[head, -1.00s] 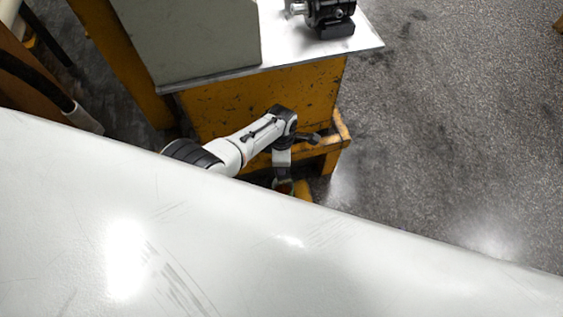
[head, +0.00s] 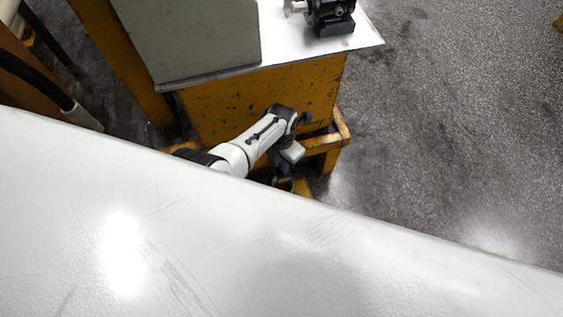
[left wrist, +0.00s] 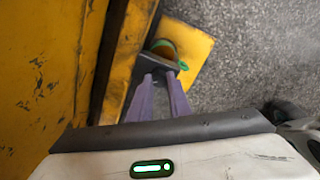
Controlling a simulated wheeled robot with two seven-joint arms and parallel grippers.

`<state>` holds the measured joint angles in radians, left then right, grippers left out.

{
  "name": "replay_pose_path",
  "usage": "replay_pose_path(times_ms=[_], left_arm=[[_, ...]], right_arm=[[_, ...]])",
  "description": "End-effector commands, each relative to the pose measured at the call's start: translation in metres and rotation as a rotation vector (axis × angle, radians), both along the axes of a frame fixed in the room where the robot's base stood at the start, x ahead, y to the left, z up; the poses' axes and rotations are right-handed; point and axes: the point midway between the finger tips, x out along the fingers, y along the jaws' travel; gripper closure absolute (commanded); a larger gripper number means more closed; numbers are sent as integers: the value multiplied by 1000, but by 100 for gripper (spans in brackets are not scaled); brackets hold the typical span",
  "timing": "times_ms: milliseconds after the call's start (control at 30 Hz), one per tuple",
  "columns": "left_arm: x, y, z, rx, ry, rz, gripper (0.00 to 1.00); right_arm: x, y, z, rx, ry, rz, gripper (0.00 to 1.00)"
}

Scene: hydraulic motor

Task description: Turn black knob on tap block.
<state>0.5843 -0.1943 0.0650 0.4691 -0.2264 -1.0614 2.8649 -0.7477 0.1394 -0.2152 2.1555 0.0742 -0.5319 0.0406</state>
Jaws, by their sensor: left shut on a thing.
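The yellow tap block (left wrist: 192,62) shows in the left wrist view, low beside the yellow stand, with a green ring on top. A dark piece that looks like the black knob (left wrist: 156,63) lies across the tips of my left gripper (left wrist: 161,75). The gripper's two purple fingers appear shut on it, with a gap between them nearer the palm. In the head view my left gripper (head: 281,181) points down beside a bit of the yellow block (head: 302,187), and its fingertips are mostly hidden. My right gripper is not in view.
A yellow stand (head: 250,97) with a white top (head: 290,48) carries a grey box (head: 190,40) and a black motor part (head: 335,15). A yellow lower frame (head: 340,130) juts out close to my wrist. Open grey floor (head: 450,130) lies to the right.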

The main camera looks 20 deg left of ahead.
Motion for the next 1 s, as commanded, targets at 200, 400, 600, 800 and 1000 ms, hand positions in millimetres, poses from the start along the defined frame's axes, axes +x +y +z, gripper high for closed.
replay_pose_path(times_ms=[200, 400, 600, 800, 1000], left_arm=[[-4, 2, -2, 5, 12, 59, 100], [-4, 2, -2, 5, 12, 77, 100], [-4, 2, -2, 5, 12, 77, 100], [-4, 2, -1, 4, 11, 76, 68], [-2, 1, -1, 3, 6, 76, 64]], right_arm=[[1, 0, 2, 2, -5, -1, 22], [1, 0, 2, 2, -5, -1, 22], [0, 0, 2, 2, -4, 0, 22], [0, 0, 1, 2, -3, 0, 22], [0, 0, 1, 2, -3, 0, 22]])
